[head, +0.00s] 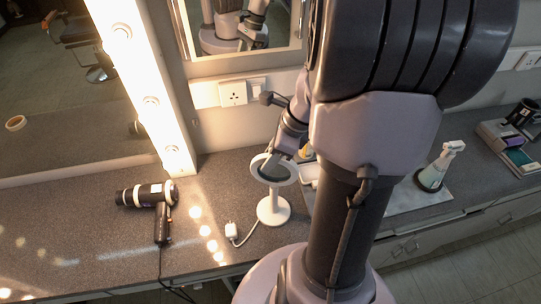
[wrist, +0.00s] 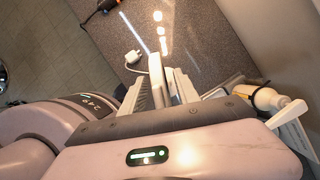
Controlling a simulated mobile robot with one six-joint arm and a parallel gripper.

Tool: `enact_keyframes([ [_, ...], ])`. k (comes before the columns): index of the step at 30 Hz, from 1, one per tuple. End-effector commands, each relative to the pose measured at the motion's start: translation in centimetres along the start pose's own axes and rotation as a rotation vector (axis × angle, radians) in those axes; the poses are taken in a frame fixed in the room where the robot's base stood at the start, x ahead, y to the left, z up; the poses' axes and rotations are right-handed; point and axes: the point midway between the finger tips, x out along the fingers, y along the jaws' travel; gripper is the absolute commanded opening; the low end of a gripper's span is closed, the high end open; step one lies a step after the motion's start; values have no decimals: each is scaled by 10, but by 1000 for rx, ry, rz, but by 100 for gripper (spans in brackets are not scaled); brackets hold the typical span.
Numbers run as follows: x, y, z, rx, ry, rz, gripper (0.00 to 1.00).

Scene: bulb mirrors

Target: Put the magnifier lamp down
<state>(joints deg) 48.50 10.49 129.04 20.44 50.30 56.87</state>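The white magnifier lamp (head: 273,207) has a round ring head on a stem with a round base. It is upright over the grey counter (head: 110,235), left of my column. I cannot tell whether its base touches the counter. My gripper (head: 277,163) is at the ring head. In the wrist view, the gripper (wrist: 160,85) has a white part of the lamp (wrist: 156,72) between its fingers, which look closed on it. The fingers hide part of the ring.
A white plug (head: 231,230) with a cord is beside the lamp. A spray bottle (head: 437,168) stands at the right on a pale tray (head: 405,198). A lit mirror (head: 65,90) and wall socket (head: 233,93) are behind.

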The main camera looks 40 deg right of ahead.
Motion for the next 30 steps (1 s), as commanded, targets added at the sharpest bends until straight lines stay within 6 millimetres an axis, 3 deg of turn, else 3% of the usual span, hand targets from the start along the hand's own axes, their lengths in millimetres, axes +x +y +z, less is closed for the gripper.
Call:
enact_keyframes([
  [7, 0, 0, 0, 0, 0, 0, 38],
  [10, -9, 0, 2, 0, 0, -1, 38],
  [21, -106, -1, 2, 1, 0, -4, 38],
  [25, -120, 0, 2, 1, 0, -1, 38],
  [30, -123, 2, 4, -19, 2, -1, 38],
])
